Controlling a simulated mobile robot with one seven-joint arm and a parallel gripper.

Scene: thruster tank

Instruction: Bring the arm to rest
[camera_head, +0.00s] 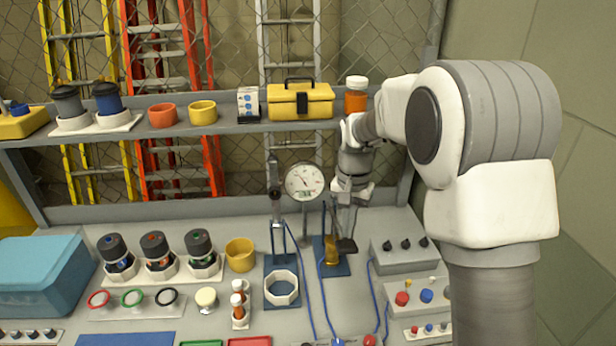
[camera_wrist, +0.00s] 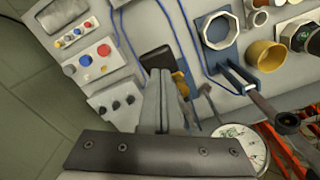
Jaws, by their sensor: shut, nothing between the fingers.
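My gripper (camera_head: 346,243) hangs from my white and grey arm at the right of the head view, pointing down over the bench. Its fingers are shut with nothing between them. In the wrist view the closed fingers (camera_wrist: 164,90) stand at the bottom centre. The fingertips are close to a dark block (camera_wrist: 157,60) by a blue stand with a brass-coloured part (camera_head: 331,250). I cannot tell whether they touch it. A round dial gauge (camera_head: 304,181) stands just left of the gripper.
A shelf (camera_head: 230,127) behind holds a yellow toolbox (camera_head: 301,101) and an orange bottle (camera_head: 356,96) near my arm. Control boxes (camera_head: 404,253) with knobs stand right of the gripper. A white octagonal ring (camera_head: 281,288) and a yellow cup (camera_head: 240,254) are to its left. Blue cables cross the bench.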

